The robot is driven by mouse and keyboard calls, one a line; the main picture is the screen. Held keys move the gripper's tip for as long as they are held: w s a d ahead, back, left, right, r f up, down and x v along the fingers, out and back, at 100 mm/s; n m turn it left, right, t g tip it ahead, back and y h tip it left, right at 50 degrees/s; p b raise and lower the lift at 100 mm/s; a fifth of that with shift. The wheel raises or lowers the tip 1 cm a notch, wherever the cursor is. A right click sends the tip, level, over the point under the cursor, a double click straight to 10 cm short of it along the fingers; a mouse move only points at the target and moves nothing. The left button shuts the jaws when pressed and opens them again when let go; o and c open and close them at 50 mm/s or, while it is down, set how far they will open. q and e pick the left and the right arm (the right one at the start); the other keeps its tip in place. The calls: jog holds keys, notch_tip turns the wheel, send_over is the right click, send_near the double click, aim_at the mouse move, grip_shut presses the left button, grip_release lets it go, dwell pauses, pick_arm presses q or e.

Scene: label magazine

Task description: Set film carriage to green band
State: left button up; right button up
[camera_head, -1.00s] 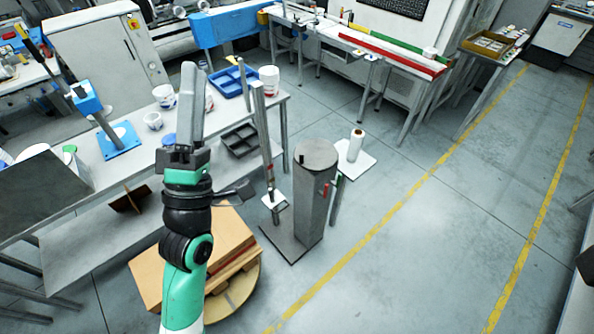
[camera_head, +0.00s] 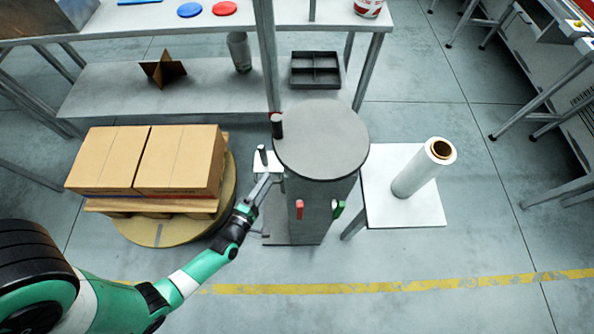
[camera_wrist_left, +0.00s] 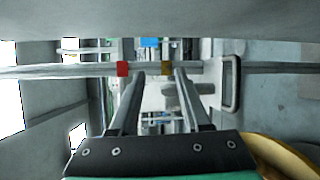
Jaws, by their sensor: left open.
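My left gripper (camera_head: 262,188) is low beside the upright mast (camera_head: 266,55), left of the grey cylinder. In the left wrist view its fingers (camera_wrist_left: 159,74) are spread, with nothing clearly held. What looks like the film carriage (camera_head: 264,160), a pale block with a small post, sits low by the mast, close to the fingertips. I cannot tell whether they touch. I cannot make out a green band on the mast. My right gripper is not in view.
A film roll (camera_head: 424,168) stands on a white platform (camera_head: 430,212). Boxes (camera_head: 180,160) on a pallet stand left. Floor in front is clear.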

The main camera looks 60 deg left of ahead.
pick_arm(q)
jog(key=s+f+g+b, duration=0.2)
jog(key=s+f+b, duration=0.45)
jog(key=f, duration=0.65)
jog(key=b+x, duration=0.1)
jog(key=x, duration=0.2)
jog(key=b+x, duration=0.1)
jog(key=x, duration=0.3)
jog(key=r+b+x, duration=0.1)
jog(key=b+x, duration=0.1)
jog(key=x, duration=0.2)
jog(key=shift+w+a, duration=0.1)
jog(key=shift+w, duration=0.2)
jog(key=shift+w+a+r, duration=0.1)
jog(key=shift+w+a, duration=0.05)
jog(key=shift+w, duration=0.1)
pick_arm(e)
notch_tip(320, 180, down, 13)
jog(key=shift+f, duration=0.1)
pick_arm(q)
grip_shut()
